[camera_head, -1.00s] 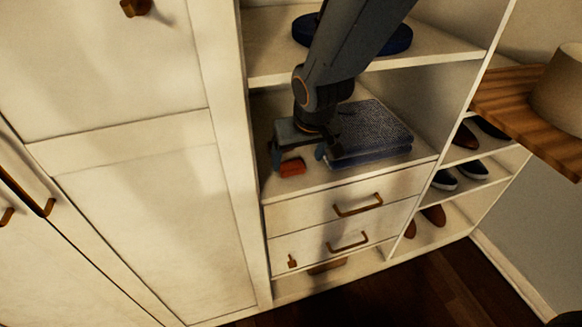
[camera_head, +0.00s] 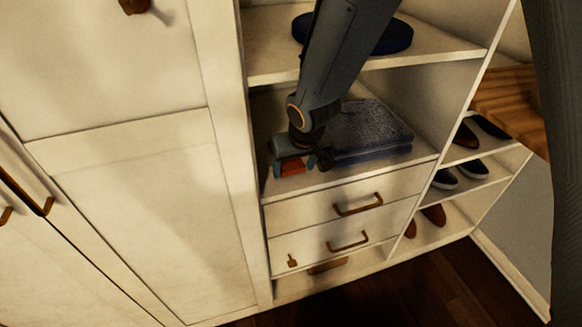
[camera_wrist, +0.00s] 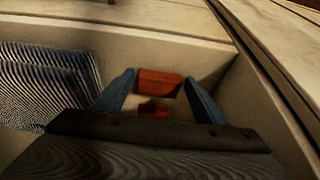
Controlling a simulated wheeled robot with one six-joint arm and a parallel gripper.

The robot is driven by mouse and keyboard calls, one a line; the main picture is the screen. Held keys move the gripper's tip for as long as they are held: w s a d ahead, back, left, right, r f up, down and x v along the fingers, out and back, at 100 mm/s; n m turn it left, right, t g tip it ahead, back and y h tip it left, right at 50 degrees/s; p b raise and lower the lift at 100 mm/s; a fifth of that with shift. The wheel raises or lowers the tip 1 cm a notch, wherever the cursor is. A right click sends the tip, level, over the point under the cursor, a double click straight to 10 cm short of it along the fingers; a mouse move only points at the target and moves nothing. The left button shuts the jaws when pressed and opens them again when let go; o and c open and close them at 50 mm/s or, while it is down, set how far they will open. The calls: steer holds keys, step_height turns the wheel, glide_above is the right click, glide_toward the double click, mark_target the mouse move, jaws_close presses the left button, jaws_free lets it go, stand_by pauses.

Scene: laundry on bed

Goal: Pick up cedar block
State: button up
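The cedar block (camera_head: 292,168) is a small reddish-brown block on the shelf above the drawers, left of the folded blue cloth. My gripper (camera_head: 296,170) is down at the block, with its fingers on either side of it and partly hiding it. In the wrist view, the block (camera_wrist: 157,83) shows between the two blue-grey fingertips (camera_wrist: 160,86), with narrow gaps beside it. The gripper looks open around the block. A second reddish patch shows nearer the palm; I cannot tell whether it is part of the block.
The folded blue cloth (camera_head: 370,135) lies close on the right; it also shows in the wrist view (camera_wrist: 45,85). The compartment's left wall is close by. A shelf with a round dark blue item (camera_head: 393,37) is above. Shoes (camera_head: 472,168) stand on shelves to the right.

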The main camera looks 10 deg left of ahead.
steer(key=c, duration=0.7)
steer(key=shift+r, duration=0.2)
